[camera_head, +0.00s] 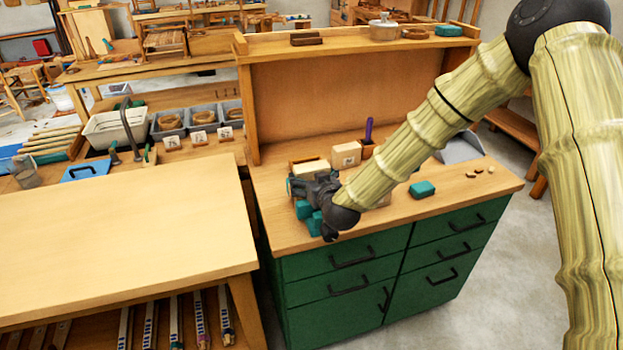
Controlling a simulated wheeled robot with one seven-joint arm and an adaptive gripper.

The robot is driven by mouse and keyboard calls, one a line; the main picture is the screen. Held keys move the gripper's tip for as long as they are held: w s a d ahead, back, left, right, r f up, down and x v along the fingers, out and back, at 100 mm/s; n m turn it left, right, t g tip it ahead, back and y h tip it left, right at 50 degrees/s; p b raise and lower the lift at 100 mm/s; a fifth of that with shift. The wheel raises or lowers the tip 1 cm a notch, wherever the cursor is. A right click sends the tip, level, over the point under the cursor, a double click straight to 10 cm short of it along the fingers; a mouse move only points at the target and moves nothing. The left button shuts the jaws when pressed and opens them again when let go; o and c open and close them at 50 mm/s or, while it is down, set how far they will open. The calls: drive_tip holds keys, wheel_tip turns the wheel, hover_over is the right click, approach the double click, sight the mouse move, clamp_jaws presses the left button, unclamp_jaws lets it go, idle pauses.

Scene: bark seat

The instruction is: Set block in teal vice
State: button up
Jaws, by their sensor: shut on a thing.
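My gripper (301,186) is at the left front of the green cabinet's wooden top, with its fingers to the left. It is shut, but the fingers and wrist hide most of what they grip. A pale cream block (312,168) shows just behind the fingers; I cannot tell exactly how it sits between them. The teal vice (304,210) is directly below and in front of the gripper, partly covered by it. Its jaws are hidden, so I cannot tell whether the block touches them.
A labelled wooden block (346,155) and a holder with a purple-handled tool (369,131) stand behind. A teal block (422,190) lies right of my forearm. A raised back panel with a shelf (350,44) closes the rear. The pale bench (110,245) at left is bare.

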drive_tip(key=o, duration=1)
drive_tip(key=shift+f, duration=0.1)
drive_tip(key=shift+o, duration=0.2)
drive_tip(key=shift+r+p, duration=0.3)
drive_tip(key=shift+r, duration=0.1)
drive_tip(key=b+v, duration=0.2)
drive_tip(key=v, duration=1)
drive_tip(key=shift+b, duration=0.3)
